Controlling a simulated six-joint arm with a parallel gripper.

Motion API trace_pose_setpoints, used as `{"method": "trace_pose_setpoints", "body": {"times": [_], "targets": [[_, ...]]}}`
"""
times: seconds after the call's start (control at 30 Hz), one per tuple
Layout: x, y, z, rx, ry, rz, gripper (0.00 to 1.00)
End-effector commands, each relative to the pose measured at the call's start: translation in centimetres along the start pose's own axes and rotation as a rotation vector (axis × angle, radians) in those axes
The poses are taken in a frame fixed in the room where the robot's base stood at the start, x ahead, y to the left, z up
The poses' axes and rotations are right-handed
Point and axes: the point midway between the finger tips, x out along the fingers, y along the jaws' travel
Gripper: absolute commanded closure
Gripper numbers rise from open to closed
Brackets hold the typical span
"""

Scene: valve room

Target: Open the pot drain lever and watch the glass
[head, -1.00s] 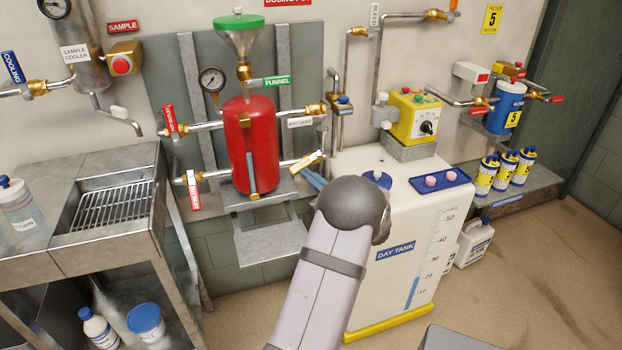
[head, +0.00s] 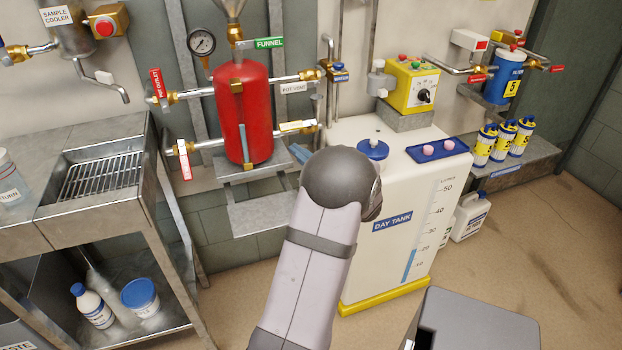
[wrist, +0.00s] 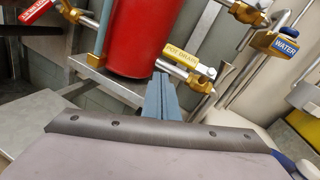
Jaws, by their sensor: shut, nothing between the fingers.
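The pot drain lever (head: 297,126) has a yellow sleeve and lies nearly along the pipe at the red pot's (head: 258,115) lower right. Its "POT DRAIN" label shows in the wrist view (wrist: 180,57). The glass (head: 243,143) is a thin upright tube on the pot's front, blue in its lower part. My gripper (head: 298,152) is mostly hidden behind my arm in the head view; its blue-grey fingers show in the wrist view (wrist: 160,88). They are shut and empty, just below the lever. I cannot tell whether they touch it.
The white day tank (head: 385,200) stands right of my arm. A metal shelf (head: 262,217) lies below the pot. A red-handled valve (head: 185,160) is at the pot's lower left. The steel sink bench (head: 95,210) is at left. A grey box (head: 480,320) stands front right.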

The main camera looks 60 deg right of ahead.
Motion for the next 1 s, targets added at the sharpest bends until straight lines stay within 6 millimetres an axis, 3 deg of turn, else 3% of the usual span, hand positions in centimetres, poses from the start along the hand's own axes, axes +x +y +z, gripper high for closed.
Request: {"method": "trace_pose_setpoints", "body": {"times": [0.3, 0.5, 0.87, 1.0], "targets": [[-6.0, 1.5, 0.1, 0.001, 0.001, -0.005, 1.00], [-8.6, 2.2, 0.2, 0.000, 0.000, -0.004, 1.00], [-9.8, 2.9, 0.2, -0.002, 0.000, 0.004, 1.00], [-8.7, 5.4, 0.6, -0.022, 0.007, 0.079, 1.00]]}}
